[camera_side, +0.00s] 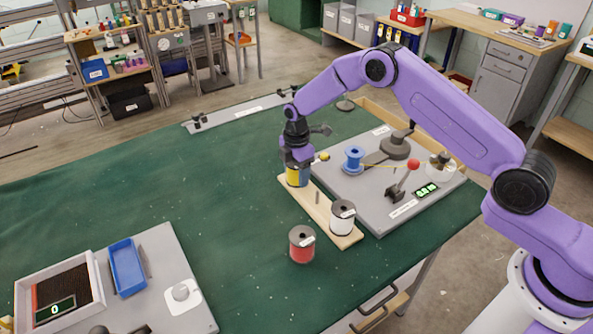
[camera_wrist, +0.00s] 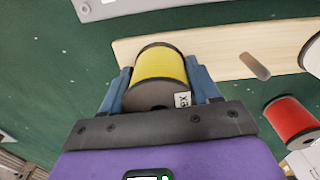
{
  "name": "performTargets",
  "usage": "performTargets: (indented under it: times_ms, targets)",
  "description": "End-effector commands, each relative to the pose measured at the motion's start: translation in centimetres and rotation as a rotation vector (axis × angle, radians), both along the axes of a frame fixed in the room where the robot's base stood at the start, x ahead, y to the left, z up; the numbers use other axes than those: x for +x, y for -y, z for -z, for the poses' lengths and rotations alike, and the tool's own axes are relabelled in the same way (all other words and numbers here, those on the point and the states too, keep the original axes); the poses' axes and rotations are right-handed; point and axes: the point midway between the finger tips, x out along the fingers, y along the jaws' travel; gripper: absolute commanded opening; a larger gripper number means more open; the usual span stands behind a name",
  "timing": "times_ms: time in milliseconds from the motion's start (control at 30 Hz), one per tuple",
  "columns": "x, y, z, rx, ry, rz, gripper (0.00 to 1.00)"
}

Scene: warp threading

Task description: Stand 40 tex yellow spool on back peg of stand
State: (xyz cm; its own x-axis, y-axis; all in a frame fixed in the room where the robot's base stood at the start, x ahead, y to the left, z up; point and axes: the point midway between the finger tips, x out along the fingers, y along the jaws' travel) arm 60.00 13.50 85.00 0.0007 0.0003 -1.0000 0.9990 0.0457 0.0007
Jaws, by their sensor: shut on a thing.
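The yellow spool (camera_side: 297,177) is at the far end of the pale wooden stand (camera_side: 327,216). It looks upright, low over or on the board; its lower end and the back peg are hidden, so I cannot tell if it rests there. My gripper (camera_side: 297,164) is shut on it from above. In the wrist view, the yellow spool (camera_wrist: 160,66) sits between the blue fingers, with part of a label showing. The bare middle peg (camera_wrist: 255,66) stands beside it. A white spool (camera_side: 342,217) is at the stand's near end.
A red spool (camera_side: 302,244) stands on the green cloth left of the stand's near end. A grey plate with a blue spool (camera_side: 353,159) and a red-knobbed lever (camera_side: 413,164) lies close right. The cloth to the left is clear up to a blue tray (camera_side: 127,268).

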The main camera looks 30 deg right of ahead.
Motion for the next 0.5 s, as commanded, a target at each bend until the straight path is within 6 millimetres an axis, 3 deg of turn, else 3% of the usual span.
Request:
performTargets:
  times_ms: [67, 100, 167, 500]
  targets:
    - [0.01, 0.00, -0.01, 0.000, 0.001, 0.000, 0.29]
    - [0.01, 0.00, -0.01, 0.000, 0.001, 0.000, 0.70]
    - [0.01, 0.00, -0.01, 0.000, 0.000, 0.000, 0.90]
    - [0.00, 0.00, -0.19, 0.000, 0.000, 0.000, 0.90]
